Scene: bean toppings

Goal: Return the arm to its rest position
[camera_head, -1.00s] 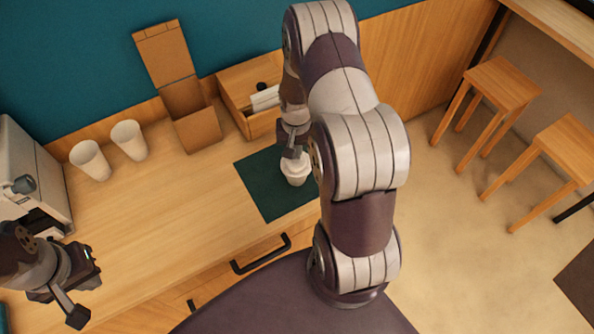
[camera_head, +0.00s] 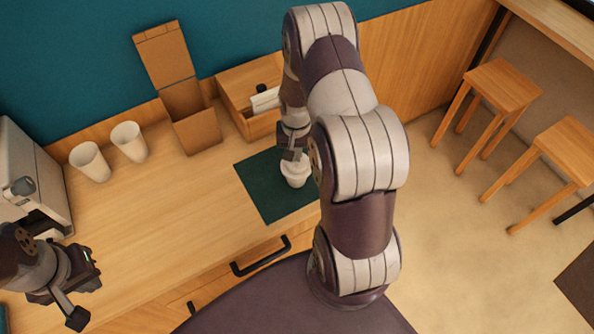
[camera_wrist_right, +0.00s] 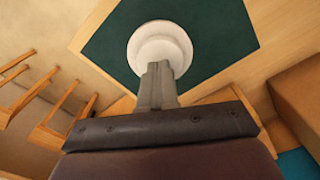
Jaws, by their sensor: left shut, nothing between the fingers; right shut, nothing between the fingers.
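My right arm (camera_head: 355,150) reaches over the counter, and its gripper (camera_head: 292,154) points down just above a white cup (camera_head: 296,172). The cup stands on a dark green mat (camera_head: 262,192). In the right wrist view the shut right fingers (camera_wrist_right: 158,72) overlap the near part of the round white cup (camera_wrist_right: 160,42); whether they touch it I cannot tell. Nothing shows between the fingers. My left gripper (camera_head: 84,290) is at the lower left, over the counter's front edge. It is shut and empty, apart from any object.
Two white cups (camera_head: 89,161) (camera_head: 128,142) stand at the back left. An open brown box (camera_head: 195,130) and a wooden tray (camera_head: 236,98) with items stand at the back. A grey machine (camera_head: 30,185) is at far left. Stools (camera_head: 503,84) stand right. The middle counter is clear.

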